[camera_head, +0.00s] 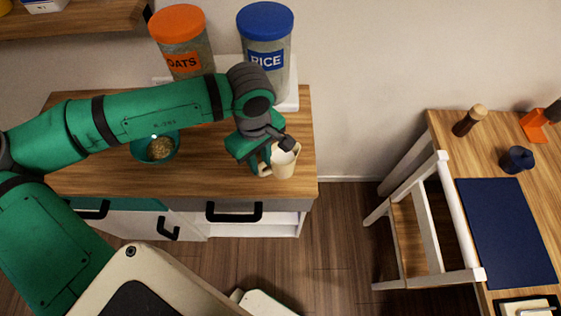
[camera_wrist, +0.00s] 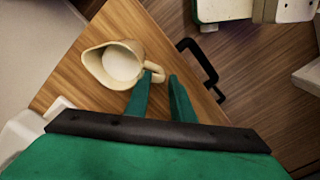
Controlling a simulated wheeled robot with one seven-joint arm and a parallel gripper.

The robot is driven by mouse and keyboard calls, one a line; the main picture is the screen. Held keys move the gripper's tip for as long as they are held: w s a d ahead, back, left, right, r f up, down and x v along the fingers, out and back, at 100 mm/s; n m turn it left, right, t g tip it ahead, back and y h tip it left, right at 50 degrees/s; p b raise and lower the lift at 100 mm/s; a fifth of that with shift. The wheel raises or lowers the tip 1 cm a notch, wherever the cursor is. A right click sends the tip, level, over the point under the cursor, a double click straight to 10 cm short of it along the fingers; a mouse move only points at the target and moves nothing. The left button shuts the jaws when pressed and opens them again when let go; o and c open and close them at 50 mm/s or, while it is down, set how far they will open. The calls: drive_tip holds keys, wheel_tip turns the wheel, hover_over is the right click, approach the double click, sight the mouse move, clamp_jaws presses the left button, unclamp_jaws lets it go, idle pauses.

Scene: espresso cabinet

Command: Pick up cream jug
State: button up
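The cream jug (camera_head: 284,165) is a pale beige jug with a handle, upright near the front right part of the wooden cabinet top (camera_head: 215,180). In the wrist view the jug (camera_wrist: 100,65) shows white contents, with its spout to the left and its handle (camera_wrist: 158,75) towards my fingers. My gripper (camera_head: 268,158) is beside the jug on its handle side. In the wrist view my gripper (camera_wrist: 160,76) has its two fingers apart, and the handle's end lies at the gap between their tips. The left fingertip overlaps the handle; I cannot tell whether they touch.
An OATS jar (camera_head: 181,42) and a RICE jar (camera_head: 266,45) stand at the back of the cabinet. A teal bowl (camera_head: 140,152) is left of my gripper. A black drawer handle (camera_head: 234,217) juts out at the front. A chair (camera_head: 432,225) and table stand right.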

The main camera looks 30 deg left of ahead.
sight(260, 171)
drive_tip(key=shift+s+a+f, duration=0.1)
drive_tip(key=shift+f, duration=1.3)
drive_tip(key=shift+a+f, duration=0.1)
drive_tip(key=shift+f, duration=1.25)
clamp_jaws()
